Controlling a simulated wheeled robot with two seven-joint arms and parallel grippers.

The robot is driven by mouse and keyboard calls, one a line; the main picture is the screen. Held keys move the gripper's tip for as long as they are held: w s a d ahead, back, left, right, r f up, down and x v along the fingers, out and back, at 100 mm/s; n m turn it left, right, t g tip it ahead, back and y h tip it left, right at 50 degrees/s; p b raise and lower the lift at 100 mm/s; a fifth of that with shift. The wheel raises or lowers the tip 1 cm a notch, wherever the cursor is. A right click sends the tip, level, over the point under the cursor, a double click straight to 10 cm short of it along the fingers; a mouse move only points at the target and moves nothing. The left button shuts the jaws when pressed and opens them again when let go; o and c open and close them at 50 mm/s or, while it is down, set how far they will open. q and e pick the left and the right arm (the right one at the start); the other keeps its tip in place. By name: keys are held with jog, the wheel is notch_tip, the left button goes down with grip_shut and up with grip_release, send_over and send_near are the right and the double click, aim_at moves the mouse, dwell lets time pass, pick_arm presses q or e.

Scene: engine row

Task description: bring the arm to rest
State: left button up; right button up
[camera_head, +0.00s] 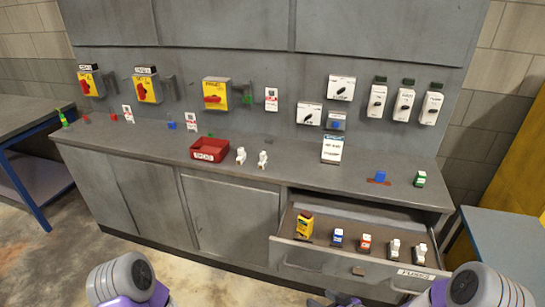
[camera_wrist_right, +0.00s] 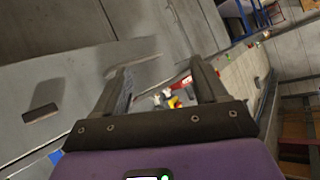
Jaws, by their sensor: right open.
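My right arm (camera_head: 487,288) comes in at the bottom right of the head view. Its gripper (camera_head: 335,299) is at the bottom edge, in front of the open drawer, and partly cut off. In the right wrist view the right gripper (camera_wrist_right: 162,82) has its two dark fingers apart, with nothing held between them. Small white, red and yellow things show beyond the fingers, apart from them. My left arm (camera_head: 125,280) shows at the bottom left of the head view. Its gripper is out of the picture.
An open drawer (camera_head: 300,254) juts out from the grey bench (camera_head: 120,140) and holds several small devices. A red bin (camera_head: 209,150) and white parts (camera_head: 241,156) stand on top. Switch boxes (camera_head: 215,95) line the back panel. Tables flank both sides. Floor at lower left is clear.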

jog(key=s+a+f+m+g+h+b, duration=0.1)
jog(key=s+a+f+m+g+b, duration=0.1)
jog(key=s+f, duration=0.7)
jog(key=s+a+f+m+g+h+b, duration=0.2)
jog(key=s+a+f+m+g, duration=0.2)
jog(key=s+f, duration=0.5)
jog(key=f+m+g, duration=0.1)
jog(key=g, duration=0.1)
jog(key=shift+g+h+b, duration=0.3)
